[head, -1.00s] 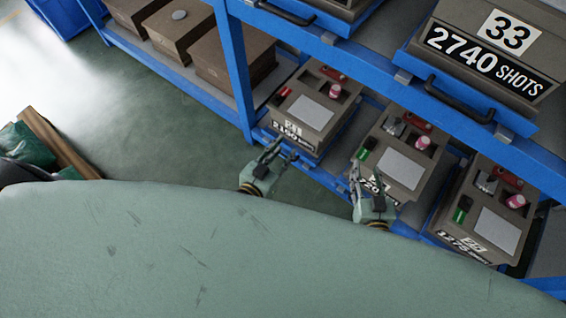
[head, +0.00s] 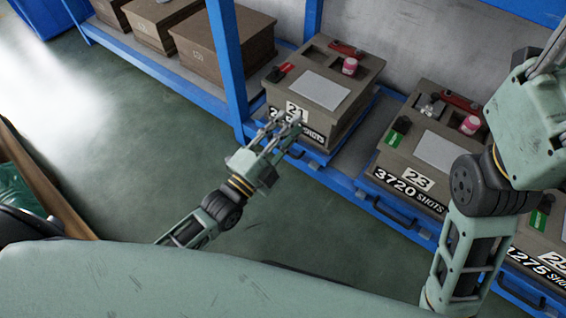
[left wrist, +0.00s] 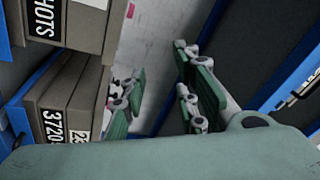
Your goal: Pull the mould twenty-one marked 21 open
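The mould marked 21 (head: 345,108) is a grey-brown block on a blue pull-out tray on the lower shelf. A grey label plate, a red part and a pink-capped cylinder show on its top. A dark bar handle (head: 305,155) sits low on its front. My left gripper (head: 287,128) is in front of the mould's number plate, partly covering the shots label. Its fingers show apart and empty in the left wrist view (left wrist: 160,95). Touch with the mould or handle cannot be told. My right gripper (head: 547,55) is at the right edge, largely cut off and unclear.
The mould marked 23 (head: 407,158) stands to the right on its own tray with a handle (head: 393,213). Another mould (head: 541,243) is beyond it. Brown boxes (head: 222,45) fill the shelf at left, past a blue upright (head: 227,60). Green floor (head: 150,150) is clear left of my gripper.

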